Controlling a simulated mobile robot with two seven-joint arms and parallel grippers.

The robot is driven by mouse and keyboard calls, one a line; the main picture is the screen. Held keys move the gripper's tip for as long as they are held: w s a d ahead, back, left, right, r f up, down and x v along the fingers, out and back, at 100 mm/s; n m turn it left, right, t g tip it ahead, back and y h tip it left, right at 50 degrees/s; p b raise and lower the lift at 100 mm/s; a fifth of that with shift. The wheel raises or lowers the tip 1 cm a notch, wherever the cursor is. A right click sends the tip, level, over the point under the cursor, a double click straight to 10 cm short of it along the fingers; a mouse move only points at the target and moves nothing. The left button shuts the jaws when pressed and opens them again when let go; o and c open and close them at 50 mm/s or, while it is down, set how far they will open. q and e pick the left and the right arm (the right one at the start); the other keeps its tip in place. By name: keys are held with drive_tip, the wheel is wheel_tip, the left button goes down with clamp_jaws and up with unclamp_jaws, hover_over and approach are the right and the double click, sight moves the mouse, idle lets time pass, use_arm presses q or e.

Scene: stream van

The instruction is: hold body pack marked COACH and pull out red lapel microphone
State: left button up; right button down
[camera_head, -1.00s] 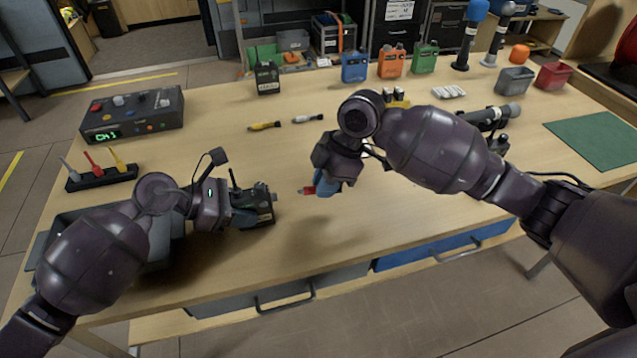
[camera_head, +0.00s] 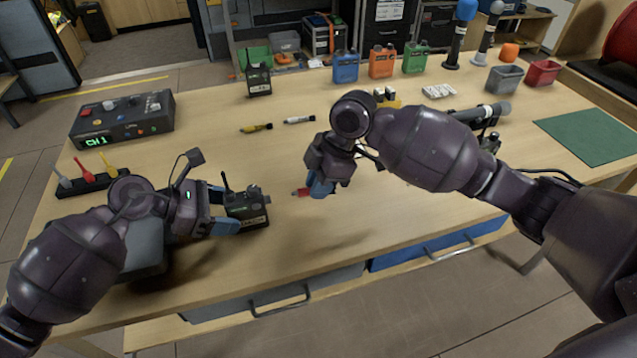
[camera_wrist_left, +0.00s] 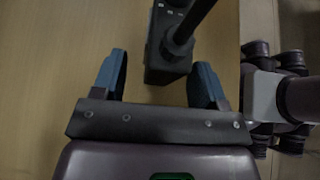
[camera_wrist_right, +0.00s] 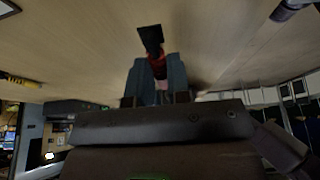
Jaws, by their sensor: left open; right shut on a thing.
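The black body pack (camera_head: 247,209) with a short antenna stands on the table in front of my left gripper (camera_head: 230,208). Its front label is too small to read surely. My left gripper is open. In the left wrist view the pack (camera_wrist_left: 165,60) lies between and just beyond the blue fingertips, with a gap to each. My right gripper (camera_head: 312,190) is shut on the red lapel microphone (camera_head: 300,192), held low over the table to the right of the pack. In the right wrist view the red microphone (camera_wrist_right: 158,68) sits between the fingers, with a black end (camera_wrist_right: 150,38) sticking out.
A grey tray (camera_head: 150,245) lies under my left arm. A control console (camera_head: 123,118) and a rack of coloured plugs (camera_head: 88,182) are at the left. Coloured packs (camera_head: 383,60) stand at the back. The table between the grippers and the front edge is clear.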

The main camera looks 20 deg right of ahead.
use_arm(q)
drive_tip(key=v, duration=0.9)
drive_tip(key=shift+a, duration=0.3)
drive_tip(key=shift+s, duration=0.1)
use_arm(e)
drive_tip(key=shift+s, duration=0.1)
